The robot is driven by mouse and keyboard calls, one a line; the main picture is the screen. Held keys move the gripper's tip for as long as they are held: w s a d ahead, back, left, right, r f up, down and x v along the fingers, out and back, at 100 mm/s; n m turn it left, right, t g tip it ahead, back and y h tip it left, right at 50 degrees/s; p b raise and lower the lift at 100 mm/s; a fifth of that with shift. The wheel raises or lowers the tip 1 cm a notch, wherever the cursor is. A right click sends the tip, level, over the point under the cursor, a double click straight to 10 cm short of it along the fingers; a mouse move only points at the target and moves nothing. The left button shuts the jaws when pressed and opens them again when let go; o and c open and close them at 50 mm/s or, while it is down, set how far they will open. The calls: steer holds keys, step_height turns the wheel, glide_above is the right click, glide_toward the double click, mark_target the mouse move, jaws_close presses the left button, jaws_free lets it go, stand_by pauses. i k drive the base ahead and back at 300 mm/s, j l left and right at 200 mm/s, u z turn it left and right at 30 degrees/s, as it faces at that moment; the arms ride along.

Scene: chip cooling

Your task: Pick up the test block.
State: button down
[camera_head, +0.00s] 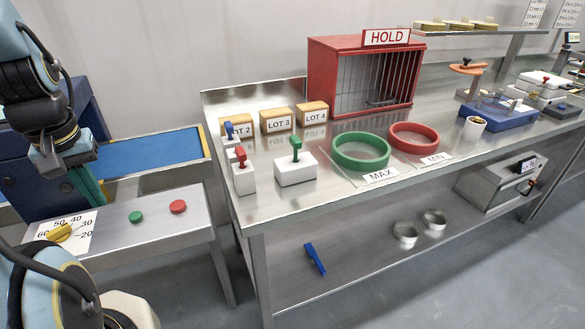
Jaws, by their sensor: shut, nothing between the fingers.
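No block carries a readable "test block" label, so I cannot tell for sure which one it is. A white block with a green T-handle (295,171) stands on the steel bench. To its left is a white block with a red handle (243,178), and just behind that, partly hidden, one with a blue handle (230,133). A larger white block with a red knob (541,82) is at the far right. My gripper (66,170) is at the upper left, shut and empty, beside the blue-topped conveyor and well apart from these blocks.
The steel bench (265,207) bears LOT boxes (277,120), a red HOLD cage (362,78), a green MAX ring (361,151) and a red MIN ring (414,138). A side panel (150,222) has buttons and a yellow dial. The lower shelf holds two metal cups and a blue tool (315,258).

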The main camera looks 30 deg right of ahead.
mark_target(287, 173)
steer(key=l+u, duration=0.15)
steer(key=u, duration=0.15)
steer(key=k+l+u, duration=0.1)
steer(key=u, duration=0.2)
steer(key=k+l+u, duration=0.25)
steer(key=k+l, duration=0.2)
steer(key=l, duration=0.2)
steer(key=k+l+u, duration=0.3)
steer(key=k+l, duration=1.35)
steer(key=i+l, duration=0.15)
steer(key=i, duration=0.35)
steer(key=j+u, duration=0.05)
